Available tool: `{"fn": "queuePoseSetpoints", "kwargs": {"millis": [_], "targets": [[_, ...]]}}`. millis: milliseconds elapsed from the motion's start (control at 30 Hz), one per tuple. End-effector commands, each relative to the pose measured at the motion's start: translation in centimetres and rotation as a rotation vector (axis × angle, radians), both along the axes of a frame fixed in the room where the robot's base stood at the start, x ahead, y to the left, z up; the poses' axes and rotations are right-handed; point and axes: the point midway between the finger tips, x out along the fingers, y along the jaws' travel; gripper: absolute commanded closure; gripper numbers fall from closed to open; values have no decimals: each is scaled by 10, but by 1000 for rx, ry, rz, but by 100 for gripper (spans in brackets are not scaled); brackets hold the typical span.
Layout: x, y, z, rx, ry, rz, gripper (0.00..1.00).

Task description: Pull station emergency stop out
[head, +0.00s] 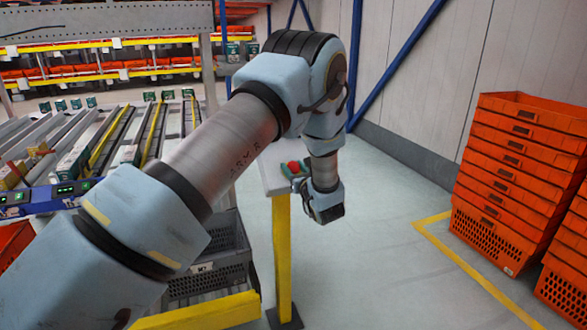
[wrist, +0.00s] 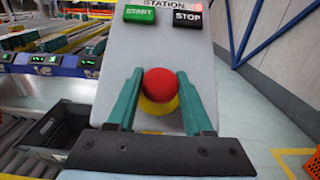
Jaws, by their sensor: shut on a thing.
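The station emergency stop is a red round knob (wrist: 160,86) over a yellow base (wrist: 158,110) on a light grey station panel (wrist: 160,50). In the wrist view it sits between the two green fingers of my gripper (wrist: 160,90), which are shut on it. A green START button (wrist: 139,15) and a black STOP button (wrist: 187,18) are further up the panel. In the head view the red knob (head: 293,167) shows at the panel's right end, with my gripper (head: 296,169) at it. Part of the knob is hidden by my gripper there.
The panel stands on a yellow post (head: 283,250). A dark crate (head: 210,255) is left of the post, beside roller conveyors (head: 85,150). Stacked orange totes (head: 515,180) stand at the right behind a yellow floor line. The floor between is clear.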

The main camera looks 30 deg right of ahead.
Motion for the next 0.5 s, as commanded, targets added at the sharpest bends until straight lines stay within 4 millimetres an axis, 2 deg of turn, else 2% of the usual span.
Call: {"fn": "queuePoseSetpoints", "kwargs": {"millis": [33, 200, 500], "targets": [[0, 0, 0, 0, 0, 0, 83], [0, 0, 0, 0, 0, 0, 100], [0, 0, 0, 0, 0, 0, 100]]}}
